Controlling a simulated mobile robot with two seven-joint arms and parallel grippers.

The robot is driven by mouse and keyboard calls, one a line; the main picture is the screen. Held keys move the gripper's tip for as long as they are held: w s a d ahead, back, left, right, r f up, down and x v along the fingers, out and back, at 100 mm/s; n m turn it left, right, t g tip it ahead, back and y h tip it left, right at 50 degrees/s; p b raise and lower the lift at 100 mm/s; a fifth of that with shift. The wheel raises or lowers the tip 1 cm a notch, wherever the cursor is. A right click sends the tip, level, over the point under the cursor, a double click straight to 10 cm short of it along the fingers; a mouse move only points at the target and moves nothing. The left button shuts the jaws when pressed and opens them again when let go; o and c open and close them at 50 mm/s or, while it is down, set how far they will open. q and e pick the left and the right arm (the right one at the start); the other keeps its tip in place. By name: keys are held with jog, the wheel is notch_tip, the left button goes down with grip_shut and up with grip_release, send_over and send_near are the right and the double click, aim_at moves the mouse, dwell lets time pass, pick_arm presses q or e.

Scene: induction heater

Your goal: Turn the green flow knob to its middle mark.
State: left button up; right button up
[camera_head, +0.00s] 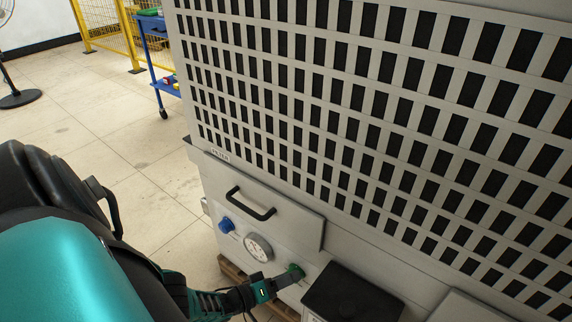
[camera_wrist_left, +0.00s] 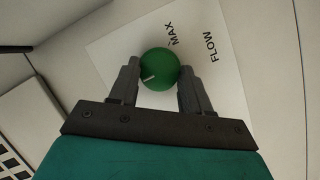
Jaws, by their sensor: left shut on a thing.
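The green flow knob (camera_head: 295,271) sits low on the front of the grey heater cabinet, right of the round gauge. In the left wrist view the green knob (camera_wrist_left: 160,68) is between the two fingers of my left gripper (camera_wrist_left: 157,75), which is shut on it. A white pointer line on the knob points toward the lower left of that view. A white label plate (camera_wrist_left: 205,75) behind it reads MAX and FLOW; other marks are hidden. In the head view my left gripper (camera_head: 286,279) reaches the knob from the left. My right gripper is not in view.
A blue knob (camera_head: 226,225), a round white gauge (camera_head: 258,247) and a black handle (camera_head: 251,204) are on the same panel. A black box (camera_head: 352,293) juts out right of the green knob. A blue cart (camera_head: 160,60) stands behind, with open tiled floor on the left.

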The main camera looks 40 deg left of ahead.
pick_arm(q)
jog(key=shift+w+r, duration=0.15)
jog(key=shift+w, duration=0.05)
jog(key=o, duration=1)
jog(key=shift+o, duration=0.3)
jog(key=shift+s, duration=0.1)
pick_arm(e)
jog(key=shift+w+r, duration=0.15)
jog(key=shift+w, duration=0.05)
pick_arm(q)
jog(key=p+v, duration=0.2)
jog(key=v, duration=1)
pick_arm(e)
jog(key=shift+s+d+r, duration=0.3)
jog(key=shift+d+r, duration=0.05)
